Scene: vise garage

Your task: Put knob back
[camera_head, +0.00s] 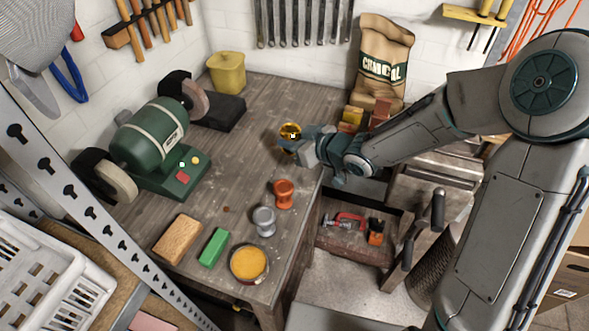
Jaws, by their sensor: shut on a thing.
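My gripper (293,138) is at the right side of the workbench, toward its back, and is shut on a shiny golden knob (290,129). Part of the knob is hidden by the fingers. I cannot tell whether it touches the bench top or is held above it. An orange knob-like piece (284,193) and a grey metal one (264,220) stand upright on the bench, in front of my gripper and apart from it.
A green bench grinder (150,137) stands at the left. A wooden block (177,238), a green block (213,247) and a round tin with yellow contents (248,264) lie near the front. A paper sack (380,60) stands at the back right. The bench (240,140) middle is clear.

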